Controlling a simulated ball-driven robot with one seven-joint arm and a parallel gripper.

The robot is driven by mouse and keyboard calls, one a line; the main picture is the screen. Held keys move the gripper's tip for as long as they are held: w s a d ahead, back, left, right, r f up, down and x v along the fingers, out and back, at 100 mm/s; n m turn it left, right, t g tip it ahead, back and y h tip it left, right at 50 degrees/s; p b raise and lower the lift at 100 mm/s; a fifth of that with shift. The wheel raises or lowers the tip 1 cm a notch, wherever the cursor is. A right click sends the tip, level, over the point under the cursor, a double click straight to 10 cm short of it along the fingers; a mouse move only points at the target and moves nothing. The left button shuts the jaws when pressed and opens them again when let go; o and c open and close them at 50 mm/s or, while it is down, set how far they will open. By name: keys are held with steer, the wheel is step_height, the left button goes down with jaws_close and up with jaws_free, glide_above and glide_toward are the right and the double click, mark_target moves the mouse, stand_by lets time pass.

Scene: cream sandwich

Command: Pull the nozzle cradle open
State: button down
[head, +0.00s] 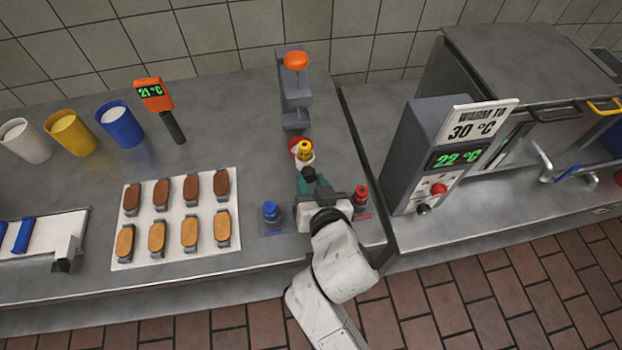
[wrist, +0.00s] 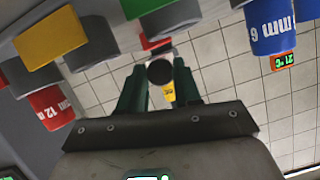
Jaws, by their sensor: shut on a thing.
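My gripper (head: 308,180) reaches away from me over the right part of the steel counter, its teal fingers closed around a dark round knob. I cannot tell from these frames how far the cradle is open.
A blue nozzle (head: 270,212) and a red nozzle (head: 361,196) stand to either side of my wrist. A tray (head: 126,213) of biscuits lies left. Cups and an orange thermometer (head: 155,95) stand behind. A grey machine (head: 432,145) rises at the right across a gap.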

steer(key=c, duration=0.8)
jaws_free()
steer(key=b+v, duration=0.1)
steer(key=v, duration=0.9)
steer(key=shift+s+d+r, duration=0.1)
steer(key=shift+s+r, duration=0.05)
steer(key=shift+s, duration=0.25)
steer(key=shift+d, duration=0.1)
